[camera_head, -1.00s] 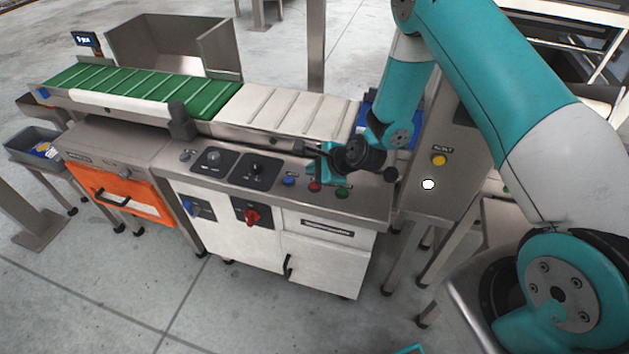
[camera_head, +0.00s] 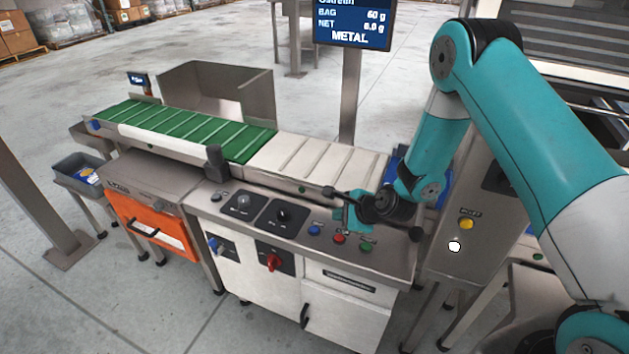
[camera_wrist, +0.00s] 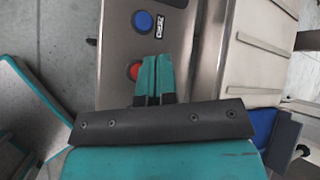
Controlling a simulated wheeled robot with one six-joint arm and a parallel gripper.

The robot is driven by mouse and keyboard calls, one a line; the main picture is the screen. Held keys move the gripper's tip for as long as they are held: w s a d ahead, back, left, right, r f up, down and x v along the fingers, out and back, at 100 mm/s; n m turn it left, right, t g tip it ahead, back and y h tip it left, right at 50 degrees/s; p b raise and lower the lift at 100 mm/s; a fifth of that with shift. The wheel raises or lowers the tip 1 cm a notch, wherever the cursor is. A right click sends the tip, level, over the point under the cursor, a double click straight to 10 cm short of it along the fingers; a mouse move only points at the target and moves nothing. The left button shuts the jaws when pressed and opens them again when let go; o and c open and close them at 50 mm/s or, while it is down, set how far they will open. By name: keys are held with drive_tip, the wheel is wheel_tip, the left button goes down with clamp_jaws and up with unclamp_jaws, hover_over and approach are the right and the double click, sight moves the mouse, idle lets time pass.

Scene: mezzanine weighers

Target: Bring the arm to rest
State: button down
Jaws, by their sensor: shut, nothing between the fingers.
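My gripper (camera_head: 347,214) is at the end of my teal arm, over the right part of the machine's control panel in the head view. In the wrist view my gripper (camera_wrist: 154,62) shows its two teal fingers side by side, shut, with nothing between them. Its fingertips are close to a red button (camera_wrist: 134,70) and a blue button (camera_wrist: 143,21). Whether they touch the panel I cannot tell. In the head view the blue button (camera_head: 314,230), red button (camera_head: 339,239) and green button (camera_head: 365,247) lie in a row just in front of my gripper.
Behind the panel runs a conveyor with a green belt (camera_head: 185,130) and a pale belt (camera_head: 315,160). A display (camera_head: 352,22) reading METAL stands behind it. A grey cabinet with a yellow button (camera_head: 466,224) stands at the right. An orange drawer (camera_head: 150,225) is at the left.

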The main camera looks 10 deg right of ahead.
drive_tip(key=shift+r, duration=0.1)
drive_tip(key=s+a+r+n+g+y, duration=0.1)
drive_tip(key=s+a+r+n+g, duration=0.15)
drive_tip(key=s+r+n, duration=0.55)
drive_tip(key=s+a+r+n+g, duration=0.1)
drive_tip(key=a+r+n, duration=0.35)
drive_tip(key=r, duration=0.75)
drive_tip(key=s+d+r+n+g, duration=0.1)
drive_tip(key=s+r+n, duration=0.2)
drive_tip(key=s, duration=0.4)
drive_tip(key=s+r+n+g+h, duration=0.1)
drive_tip(key=s+r+n, duration=0.3)
drive_tip(key=s+n, duration=0.2)
drive_tip(key=s+d+r+n+g+h, duration=0.1)
drive_tip(key=s+r+n, duration=0.3)
drive_tip(key=s, duration=0.4)
drive_tip(key=shift+s+d+n+g, duration=0.2)
drive_tip(key=shift+d+n+g, duration=0.2)
drive_tip(key=shift+n, duration=0.35)
